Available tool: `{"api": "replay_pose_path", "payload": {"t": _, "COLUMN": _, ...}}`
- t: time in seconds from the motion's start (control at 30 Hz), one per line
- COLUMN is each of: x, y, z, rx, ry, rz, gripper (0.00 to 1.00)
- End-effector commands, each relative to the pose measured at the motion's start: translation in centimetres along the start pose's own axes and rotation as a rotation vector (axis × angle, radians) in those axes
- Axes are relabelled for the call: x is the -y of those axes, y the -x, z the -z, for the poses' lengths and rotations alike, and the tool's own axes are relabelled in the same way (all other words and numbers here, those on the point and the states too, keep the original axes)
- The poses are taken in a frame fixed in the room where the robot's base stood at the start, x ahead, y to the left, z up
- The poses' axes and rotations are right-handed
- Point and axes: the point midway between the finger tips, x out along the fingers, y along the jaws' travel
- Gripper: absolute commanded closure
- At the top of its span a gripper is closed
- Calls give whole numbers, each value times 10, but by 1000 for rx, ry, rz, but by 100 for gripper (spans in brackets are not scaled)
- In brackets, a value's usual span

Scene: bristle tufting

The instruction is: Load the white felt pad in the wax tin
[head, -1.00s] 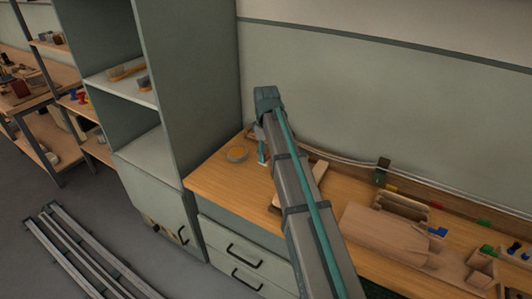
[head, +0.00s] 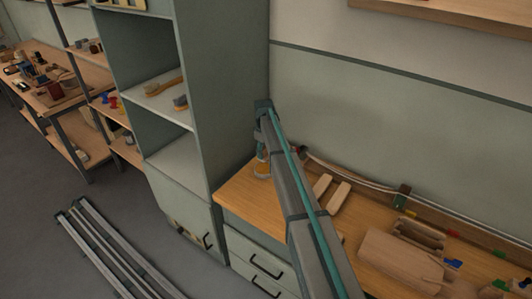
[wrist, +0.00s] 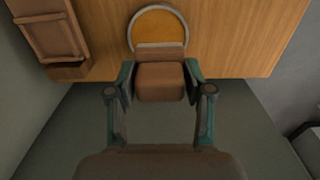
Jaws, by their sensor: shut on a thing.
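The wax tin (wrist: 160,25) is a round tin with a pale rim and orange wax, on the wooden bench. In the wrist view it lies just beyond my gripper (wrist: 160,85). My gripper is shut on a brown block (wrist: 160,82), one finger at each side. The block's far end overlaps the tin's near edge in the picture; I cannot tell whether they touch. No white felt face shows, so I cannot confirm that the block carries the pad. In the head view my gripper (head: 261,148) is small, directly above the tin (head: 262,172).
The bench top (head: 237,190) ends close to the tin. A tall grey-green cabinet (head: 230,90) stands at its left. Wooden pieces (head: 338,196) and a wooden fixture (head: 400,260) lie to the right. A wall runs behind.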

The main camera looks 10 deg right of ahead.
Motion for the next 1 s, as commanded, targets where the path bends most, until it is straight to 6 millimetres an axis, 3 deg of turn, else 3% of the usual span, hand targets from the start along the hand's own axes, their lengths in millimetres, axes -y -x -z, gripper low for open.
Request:
{"api": "replay_pose_path", "payload": {"t": 0.27, "x": -3, "y": -10, "z": 3, "rx": 0, "ry": -7, "rz": 0, "gripper": 76}}
{"api": "replay_pose_path", "payload": {"t": 0.8, "x": -3, "y": -55, "z": 3, "rx": 0, "ry": -7, "rz": 0, "gripper": 76}}
{"api": "replay_pose_path", "payload": {"t": 1.0, "x": -3, "y": -60, "z": 3, "rx": 0, "ry": -7, "rz": -1, "gripper": 76}}
